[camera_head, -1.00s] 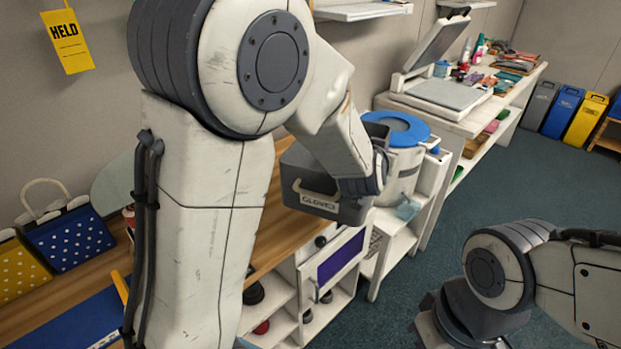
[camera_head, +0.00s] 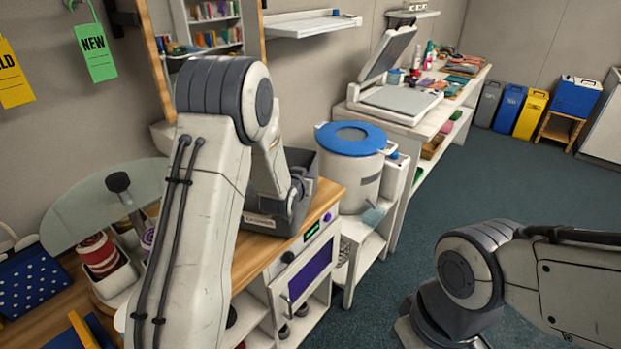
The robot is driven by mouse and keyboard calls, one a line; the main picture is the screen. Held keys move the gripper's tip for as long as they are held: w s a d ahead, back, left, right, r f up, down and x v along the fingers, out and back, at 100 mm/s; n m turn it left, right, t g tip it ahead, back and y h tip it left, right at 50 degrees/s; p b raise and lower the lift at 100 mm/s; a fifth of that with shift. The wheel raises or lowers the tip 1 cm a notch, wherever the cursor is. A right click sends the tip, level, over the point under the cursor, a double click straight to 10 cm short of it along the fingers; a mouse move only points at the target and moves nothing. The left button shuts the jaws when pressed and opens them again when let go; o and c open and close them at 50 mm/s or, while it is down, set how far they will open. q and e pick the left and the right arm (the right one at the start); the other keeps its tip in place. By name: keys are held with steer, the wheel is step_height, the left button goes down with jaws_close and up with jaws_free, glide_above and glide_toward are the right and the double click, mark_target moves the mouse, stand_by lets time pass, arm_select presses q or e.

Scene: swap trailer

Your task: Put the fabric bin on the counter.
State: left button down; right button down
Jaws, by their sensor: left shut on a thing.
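The dark grey fabric bin (camera_head: 296,222), with a pale label on its front, is at the right end of the wooden counter (camera_head: 325,192), above the small oven. It looks upright. I cannot tell whether its base touches the wood. My left gripper (camera_head: 292,200) is shut on the bin, its fingertips largely hidden at the bin's near side. My left arm covers the bin's left part. Of my right arm only links show at the lower right; its gripper is out of view.
A white bucket with a blue lid (camera_head: 352,160) stands close right of the bin. Left on the counter are a round glass panel (camera_head: 95,205), red-topped spools (camera_head: 98,255) and a blue dotted basket (camera_head: 35,280). Open floor (camera_head: 465,185) lies to the right.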

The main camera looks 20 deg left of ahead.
arm_select(q)
steer(key=shift+d+f, duration=0.1)
steer(key=shift+f, duration=0.45)
steer(key=c, duration=1)
jaws_free()
steer(key=shift+f, duration=0.1)
